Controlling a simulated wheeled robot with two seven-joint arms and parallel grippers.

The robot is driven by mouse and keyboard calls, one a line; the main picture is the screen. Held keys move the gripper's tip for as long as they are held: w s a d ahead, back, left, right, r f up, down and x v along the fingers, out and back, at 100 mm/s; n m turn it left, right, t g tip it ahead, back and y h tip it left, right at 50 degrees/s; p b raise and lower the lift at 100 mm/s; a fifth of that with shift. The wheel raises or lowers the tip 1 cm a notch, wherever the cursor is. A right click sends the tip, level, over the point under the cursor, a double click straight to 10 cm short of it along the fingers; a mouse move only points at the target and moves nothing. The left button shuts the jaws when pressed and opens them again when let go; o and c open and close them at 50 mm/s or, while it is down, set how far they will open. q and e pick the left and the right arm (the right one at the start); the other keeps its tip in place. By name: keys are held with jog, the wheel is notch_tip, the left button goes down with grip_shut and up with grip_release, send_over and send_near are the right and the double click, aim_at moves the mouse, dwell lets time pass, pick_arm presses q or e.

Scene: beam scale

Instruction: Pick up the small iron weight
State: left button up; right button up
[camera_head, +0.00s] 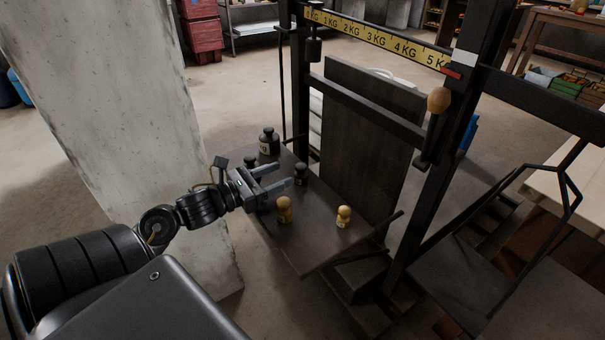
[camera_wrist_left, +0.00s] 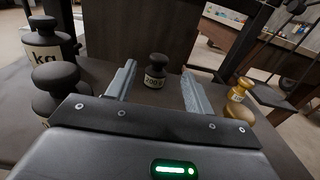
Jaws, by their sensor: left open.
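The small iron weight is dark, with a round knob and a pale label that seems to read 200. It stands upright on the scale's dark platform (camera_head: 310,245), just beyond my left gripper in the head view (camera_head: 300,174). In the left wrist view the small iron weight (camera_wrist_left: 155,72) shows between the two fingertips, ahead of them. My left gripper (camera_head: 283,191) is open and empty, low over the platform; its fingers also show in the left wrist view (camera_wrist_left: 158,82). I cannot tell whether the weight is between the fingers in depth. My right gripper is not in view.
A large dark weight (camera_head: 268,142) and a medium dark one (camera_head: 250,162) stand left of the small weight. Two brass weights (camera_head: 284,210) (camera_head: 343,217) stand nearer the front, one close to my gripper. An upright dark board (camera_head: 370,135) rises behind, under the beam (camera_head: 380,42).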

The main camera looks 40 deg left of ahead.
aim_at(296, 167)
pick_arm(q)
jog(key=shift+x, duration=3.7)
grip_shut()
jog(key=shift+r, duration=0.1)
